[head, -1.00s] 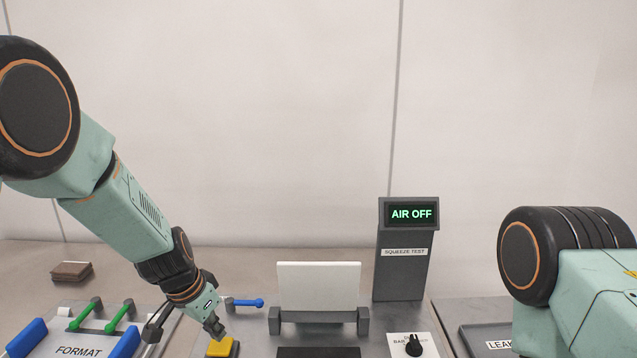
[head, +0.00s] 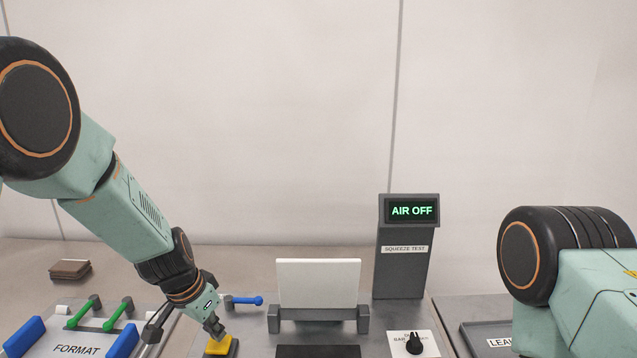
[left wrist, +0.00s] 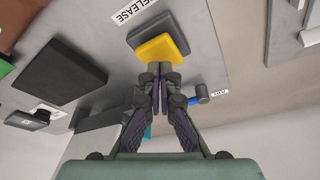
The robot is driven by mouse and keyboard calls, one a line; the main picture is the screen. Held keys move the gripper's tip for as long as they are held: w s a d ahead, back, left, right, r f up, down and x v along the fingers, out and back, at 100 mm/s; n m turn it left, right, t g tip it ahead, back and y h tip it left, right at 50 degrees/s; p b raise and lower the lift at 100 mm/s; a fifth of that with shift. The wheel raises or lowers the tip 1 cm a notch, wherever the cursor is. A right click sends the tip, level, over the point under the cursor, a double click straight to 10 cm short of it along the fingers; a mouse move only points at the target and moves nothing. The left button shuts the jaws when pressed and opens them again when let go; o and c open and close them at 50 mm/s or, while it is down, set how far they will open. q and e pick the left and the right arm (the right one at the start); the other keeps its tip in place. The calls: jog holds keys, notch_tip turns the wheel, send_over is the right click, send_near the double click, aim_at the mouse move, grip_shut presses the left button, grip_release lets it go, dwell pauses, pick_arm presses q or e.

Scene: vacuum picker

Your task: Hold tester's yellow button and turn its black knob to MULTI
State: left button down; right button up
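The tester's yellow button (head: 218,346) sits on a dark base at the lower left of the head view. It also shows in the left wrist view (left wrist: 162,49), beside a RELEASE label. My left gripper (head: 217,329) points down at the button with its fingers together. In the left wrist view the closed fingertips (left wrist: 159,72) are at the button's edge; whether they press it is unclear. The black knob (head: 414,344) stands on a white plate at the right of the tester; its lettering is too small to read. My right gripper is out of view.
The display (head: 411,211) reads AIR OFF above a SQUEEZE TEST label. A white panel (head: 318,282) stands between grey supports, behind a dark pad (head: 318,352). A blue lever (head: 245,300) is close to my left gripper. A FORMAT panel (head: 77,350) with green and blue handles lies left.

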pick_arm(q)
jog(key=shift+f+b, duration=0.3)
jog(key=shift+f, duration=0.1)
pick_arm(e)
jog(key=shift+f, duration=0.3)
